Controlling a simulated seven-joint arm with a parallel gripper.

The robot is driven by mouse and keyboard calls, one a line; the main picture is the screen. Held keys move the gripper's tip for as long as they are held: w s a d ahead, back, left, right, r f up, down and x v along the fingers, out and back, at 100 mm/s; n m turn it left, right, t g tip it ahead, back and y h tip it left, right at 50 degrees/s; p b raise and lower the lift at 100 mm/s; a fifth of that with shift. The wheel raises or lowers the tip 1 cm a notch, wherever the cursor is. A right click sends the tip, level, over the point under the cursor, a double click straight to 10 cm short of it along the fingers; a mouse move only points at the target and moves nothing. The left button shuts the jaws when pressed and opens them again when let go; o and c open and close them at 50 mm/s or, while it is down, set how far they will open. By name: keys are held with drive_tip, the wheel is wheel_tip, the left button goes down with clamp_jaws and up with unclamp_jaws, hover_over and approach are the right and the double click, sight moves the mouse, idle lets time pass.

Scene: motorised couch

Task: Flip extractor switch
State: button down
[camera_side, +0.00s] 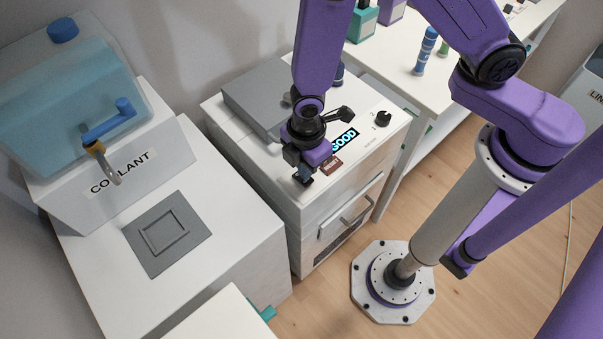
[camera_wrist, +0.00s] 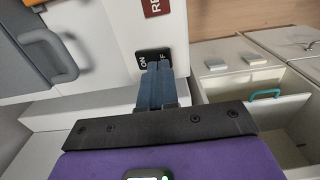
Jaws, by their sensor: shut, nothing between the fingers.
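A small black switch plate (camera_wrist: 148,58) lettered ON, with a second word partly covered that ends in F, sits on a white surface in the wrist view. My gripper (camera_wrist: 157,66) is shut and empty, its blue-grey fingertips over the lower edge of this plate. I cannot tell whether they touch it, and the fingers hide part of the switch. In the side view my gripper (camera_side: 304,181) is at the front left of the white cabinet's top (camera_side: 385,147). The switch is hidden there.
The cabinet carries a screen reading GOOD (camera_side: 343,141), a red label (camera_side: 331,165), a black knob (camera_side: 383,117) and a grey lid (camera_side: 262,94). A coolant tank (camera_side: 75,85) with a blue-handled tap (camera_side: 110,122) stands left. An open drawer (camera_wrist: 285,115) shows right in the wrist view.

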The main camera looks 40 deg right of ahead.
drive_tip(key=shift+f, duration=1)
idle(0.6)
drive_tip(key=shift+r, duration=3.5)
drive_tip(key=shift+r, duration=0.1)
drive_tip(key=s+d+r+m, duration=0.2)
drive_tip(key=s+d+r, duration=0.4)
drive_tip(key=d+r, duration=0.2)
drive_tip(key=s+d+r+m, duration=0.3)
drive_tip(key=s+d+r, duration=0.4)
drive_tip(key=d+r, duration=0.2)
drive_tip(key=d, duration=0.2)
drive_tip(key=shift+d, duration=0.35)
drive_tip(key=shift+w, duration=0.1)
